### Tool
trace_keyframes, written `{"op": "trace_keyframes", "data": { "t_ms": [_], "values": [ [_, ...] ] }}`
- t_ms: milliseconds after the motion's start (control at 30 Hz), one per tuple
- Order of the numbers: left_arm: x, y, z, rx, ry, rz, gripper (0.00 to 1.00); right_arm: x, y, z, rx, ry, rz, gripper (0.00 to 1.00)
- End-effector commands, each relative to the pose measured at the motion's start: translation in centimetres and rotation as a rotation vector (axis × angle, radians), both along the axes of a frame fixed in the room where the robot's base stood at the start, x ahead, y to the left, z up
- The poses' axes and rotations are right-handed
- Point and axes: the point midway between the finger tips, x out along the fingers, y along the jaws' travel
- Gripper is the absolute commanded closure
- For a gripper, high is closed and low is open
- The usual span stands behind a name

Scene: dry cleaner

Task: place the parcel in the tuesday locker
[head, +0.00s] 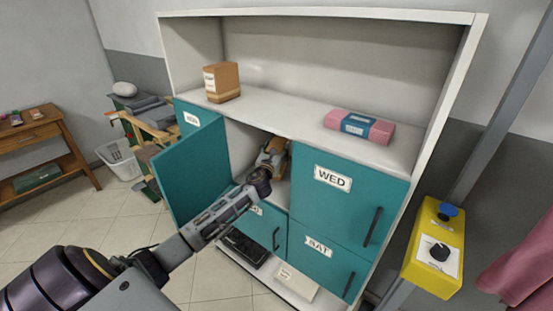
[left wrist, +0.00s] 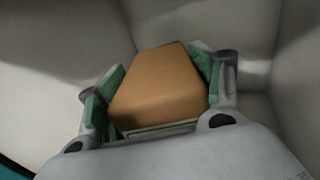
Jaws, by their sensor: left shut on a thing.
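My left gripper (head: 270,160) reaches into an open locker compartment between the one at the left with a partly covered label and the WED locker (head: 332,178). It is shut on an orange-brown parcel (left wrist: 160,85). In the left wrist view the green finger pads of the gripper (left wrist: 158,90) touch both sides of the parcel, with pale compartment walls around it. In the head view the parcel is mostly hidden by the gripper. The compartment's teal door (head: 188,175) stands swung open to the left. No TUE label shows. My right gripper is not in view.
A brown labelled box (head: 222,82) and a pink and blue bundle (head: 359,127) lie on the upper shelf (head: 290,115). The SAT locker (head: 320,255) is shut. A yellow control box (head: 436,248) stands at the right. A white basket (head: 119,160) is on the floor at the left.

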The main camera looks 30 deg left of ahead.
Motion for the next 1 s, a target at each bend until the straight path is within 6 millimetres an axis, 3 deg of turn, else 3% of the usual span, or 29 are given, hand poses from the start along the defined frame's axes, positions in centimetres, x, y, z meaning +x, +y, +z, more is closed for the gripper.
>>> {"op": "trace_keyframes", "data": {
  "t_ms": [267,600,1000],
  "values": [
    [0.0,0.0,0.0,0.001,-0.002,0.0,0.89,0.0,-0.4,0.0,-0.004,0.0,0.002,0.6],
    [0.0,0.0,-3.2,-0.001,0.0,0.0,0.89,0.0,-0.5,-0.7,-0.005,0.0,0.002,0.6],
    [0.4,-0.1,-3.7,0.001,-0.002,-0.001,0.89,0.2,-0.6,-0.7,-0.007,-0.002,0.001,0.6]
  ]
}}
